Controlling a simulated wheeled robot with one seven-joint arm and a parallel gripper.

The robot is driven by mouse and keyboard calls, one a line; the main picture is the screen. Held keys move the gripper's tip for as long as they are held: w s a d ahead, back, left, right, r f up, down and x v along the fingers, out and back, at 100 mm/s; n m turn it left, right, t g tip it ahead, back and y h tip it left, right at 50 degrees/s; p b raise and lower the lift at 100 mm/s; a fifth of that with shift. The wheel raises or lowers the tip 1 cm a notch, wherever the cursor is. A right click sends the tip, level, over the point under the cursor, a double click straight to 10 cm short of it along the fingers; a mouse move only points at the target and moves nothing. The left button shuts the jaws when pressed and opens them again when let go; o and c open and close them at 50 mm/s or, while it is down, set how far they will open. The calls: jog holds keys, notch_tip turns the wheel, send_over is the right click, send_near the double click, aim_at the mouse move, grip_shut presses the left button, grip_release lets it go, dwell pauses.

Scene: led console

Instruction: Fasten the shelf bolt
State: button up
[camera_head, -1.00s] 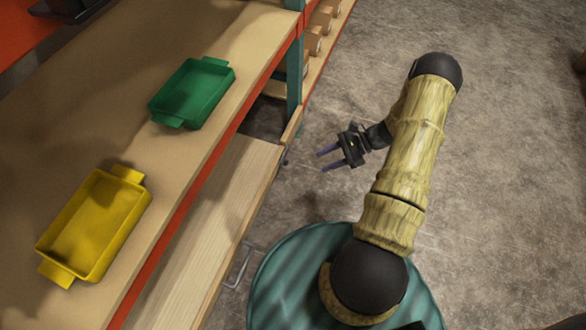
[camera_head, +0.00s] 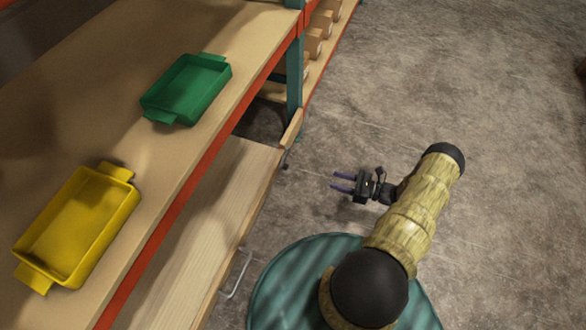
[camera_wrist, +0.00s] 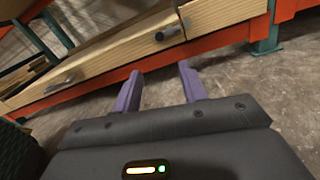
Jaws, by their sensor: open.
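A small dark cylinder that looks like the shelf bolt (camera_head: 286,160) sits at the outer edge of the wooden drawer-like compartment, near its far corner. It also shows in the wrist view as a grey cylinder (camera_wrist: 168,34) beside a seam in the wooden front. Whether it is fastened I cannot tell. My gripper (camera_head: 332,181) is open and empty, right of the bolt and apart from it, its fingers pointing left toward the shelf. In the wrist view the two purple fingers (camera_wrist: 158,72) stand apart with the bolt beyond and above them.
A metal handle (camera_head: 238,274) is on the same wooden front (camera_head: 205,230). A green tray (camera_head: 187,88) and a yellow tray (camera_head: 78,227) lie on the upper shelf (camera_head: 180,160). A teal post (camera_head: 295,85) stands beyond the bolt. The concrete floor on the right is clear.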

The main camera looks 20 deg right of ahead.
jog(key=b+x, duration=0.6)
jog(key=x, duration=1.1)
